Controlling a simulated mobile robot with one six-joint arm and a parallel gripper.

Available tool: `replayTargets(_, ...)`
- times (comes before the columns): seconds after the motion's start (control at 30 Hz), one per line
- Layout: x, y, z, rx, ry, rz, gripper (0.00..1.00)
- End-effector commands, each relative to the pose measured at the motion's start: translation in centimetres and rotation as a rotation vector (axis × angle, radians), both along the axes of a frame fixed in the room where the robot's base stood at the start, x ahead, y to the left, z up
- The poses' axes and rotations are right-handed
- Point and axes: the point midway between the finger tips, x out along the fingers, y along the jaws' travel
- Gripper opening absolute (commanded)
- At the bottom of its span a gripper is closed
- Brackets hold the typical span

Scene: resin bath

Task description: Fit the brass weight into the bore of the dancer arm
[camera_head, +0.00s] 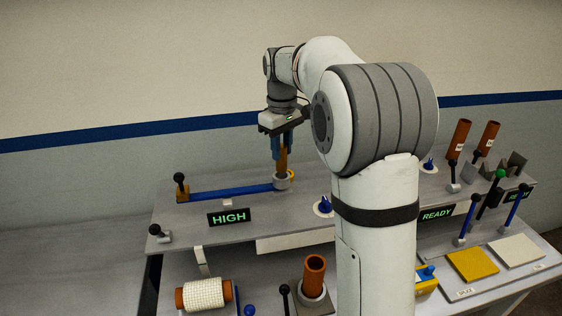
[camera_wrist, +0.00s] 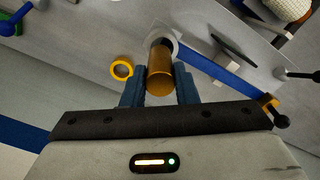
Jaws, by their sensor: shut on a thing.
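The brass weight (camera_head: 283,160) is an upright brown-gold cylinder. In the wrist view the weight (camera_wrist: 160,82) stands between the two blue fingers. My gripper (camera_head: 282,150) is shut on it, pointing down, and it also shows in the wrist view (camera_wrist: 160,92). The dancer arm (camera_head: 232,192) is a blue bar with a grey ring at its right end. The grey ring (camera_head: 282,184) lies directly under the weight; it shows in the wrist view (camera_wrist: 174,46) past the weight's lower end. I cannot tell whether the weight's lower end has entered the bore.
A yellow ring (camera_wrist: 122,69) sits beside the grey ring. A HIGH sign (camera_head: 229,217) stands in front of the bar, and a black-knobbed post (camera_head: 181,187) at its left end. A white spool (camera_head: 204,295) and an orange tube (camera_head: 314,275) are lower down.

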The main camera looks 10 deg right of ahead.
Motion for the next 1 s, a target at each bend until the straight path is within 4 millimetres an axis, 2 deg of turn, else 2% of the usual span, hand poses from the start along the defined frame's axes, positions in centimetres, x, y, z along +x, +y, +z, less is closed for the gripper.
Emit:
replayTargets(0.3,-0.1,0.4,-3.8,0.0,0.005,0.007,0.0)
replayTargets(0.57,0.0,0.5,-4.3,0.001,0.0,0.008,0.0)
replayTargets(0.6,0.0,0.5,-4.3,0.001,0.0,0.008,0.3)
replayTargets(0.83,0.0,0.5,-4.2,0.001,-0.001,0.009,0.48)
replayTargets(1.0,0.0,0.5,-4.2,0.001,-0.001,0.009,0.48)
